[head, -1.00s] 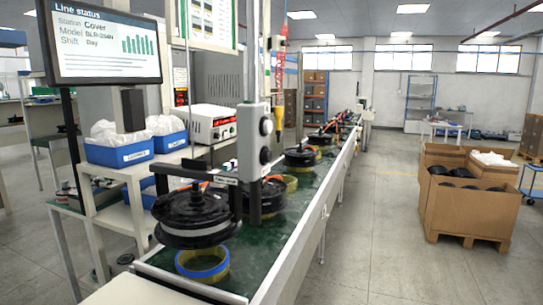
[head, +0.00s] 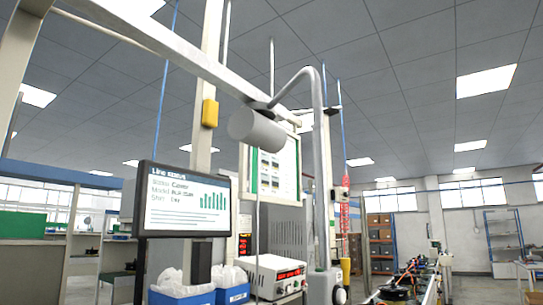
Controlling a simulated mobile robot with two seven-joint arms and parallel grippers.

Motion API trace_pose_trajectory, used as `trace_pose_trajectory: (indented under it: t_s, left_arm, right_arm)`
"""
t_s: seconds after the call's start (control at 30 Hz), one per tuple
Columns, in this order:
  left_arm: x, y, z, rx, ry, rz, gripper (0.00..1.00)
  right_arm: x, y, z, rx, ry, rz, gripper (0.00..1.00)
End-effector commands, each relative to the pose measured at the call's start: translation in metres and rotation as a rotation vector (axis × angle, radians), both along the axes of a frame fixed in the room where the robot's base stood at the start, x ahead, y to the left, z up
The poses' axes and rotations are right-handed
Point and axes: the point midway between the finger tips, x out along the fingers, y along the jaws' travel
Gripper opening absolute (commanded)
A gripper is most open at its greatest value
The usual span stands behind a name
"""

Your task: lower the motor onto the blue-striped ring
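The motor that hung low over the blue-striped ring is out of view below the frame, and so is the ring. Whether the two touch cannot be seen. A pale grey column with a curved top (head: 318,150) rises over the bench, with a grey housing and dark knob (head: 327,287) at its lower end. A grey cylinder (head: 256,130) hangs under the overhead beam, with a thin line running down below it. Neither of my grippers is in view.
A status monitor (head: 186,203) stands at left. Blue bins (head: 232,294) with white bags and a power supply (head: 276,276) sit below it. A yellow box (head: 210,113) is on an upright. More motors (head: 398,291) are on the line at lower right.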

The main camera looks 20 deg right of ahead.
Motion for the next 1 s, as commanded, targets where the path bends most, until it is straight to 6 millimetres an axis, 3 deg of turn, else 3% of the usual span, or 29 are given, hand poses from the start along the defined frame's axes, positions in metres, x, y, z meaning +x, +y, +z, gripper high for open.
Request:
trace_pose_trajectory:
  t_s: [0.07,0.6,1.0]
  left_arm:
    - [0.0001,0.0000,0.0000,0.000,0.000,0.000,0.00]
    - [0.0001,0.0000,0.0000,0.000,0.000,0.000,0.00]
    - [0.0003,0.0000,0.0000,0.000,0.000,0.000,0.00]
  right_arm:
    - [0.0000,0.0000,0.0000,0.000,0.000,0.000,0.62]
    - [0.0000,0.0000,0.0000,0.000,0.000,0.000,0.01]
    - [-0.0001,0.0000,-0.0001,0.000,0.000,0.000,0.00]
